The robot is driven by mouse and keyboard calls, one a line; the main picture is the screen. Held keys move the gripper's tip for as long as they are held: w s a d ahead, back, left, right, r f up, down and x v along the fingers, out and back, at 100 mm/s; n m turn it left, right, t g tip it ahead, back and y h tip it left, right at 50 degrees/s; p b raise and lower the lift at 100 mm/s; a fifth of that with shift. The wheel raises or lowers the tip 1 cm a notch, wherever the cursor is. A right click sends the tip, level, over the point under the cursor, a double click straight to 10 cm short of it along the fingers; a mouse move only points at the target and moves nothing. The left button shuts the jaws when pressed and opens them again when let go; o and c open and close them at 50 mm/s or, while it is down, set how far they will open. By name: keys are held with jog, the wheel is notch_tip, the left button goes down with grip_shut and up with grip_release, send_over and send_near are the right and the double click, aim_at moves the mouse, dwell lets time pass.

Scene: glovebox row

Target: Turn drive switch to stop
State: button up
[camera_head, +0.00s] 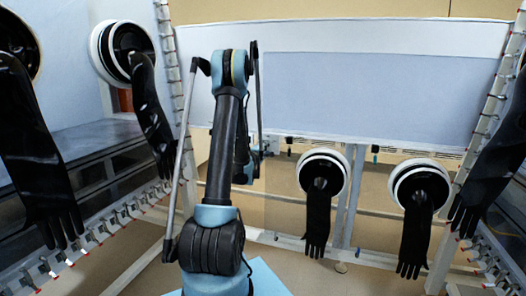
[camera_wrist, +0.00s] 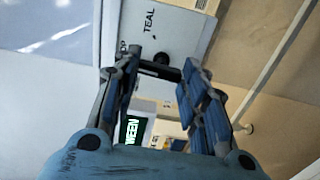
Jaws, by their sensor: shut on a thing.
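In the wrist view my gripper (camera_wrist: 160,68) has its two blue-padded fingers around a small black knob, which appears to be the drive switch (camera_wrist: 162,60). The knob sits on a grey panel (camera_wrist: 180,28) marked "TEAL", with a dark bar across it between the fingertips. The knob's pointer direction cannot be made out. In the head view my arm reaches forward to the glovebox front, and my gripper (camera_head: 264,150) is small and partly hidden behind the arm.
Black gloves hang from white ports on the right (camera_head: 318,215), far right (camera_head: 415,230) and left (camera_head: 152,110). A pale window panel (camera_head: 370,95) spans above. Metal frame posts (camera_head: 352,195) stand beside the ports. A green lettered sign (camera_wrist: 132,130) shows between the fingers.

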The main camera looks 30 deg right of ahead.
jog(key=o, duration=1.1)
jog(key=shift+f, duration=0.1)
jog(key=shift+c, duration=0.2)
jog(key=shift+a, duration=0.1)
jog(key=v, duration=0.7)
jog(key=shift+s+a, duration=0.1)
jog(key=shift+s, duration=0.05)
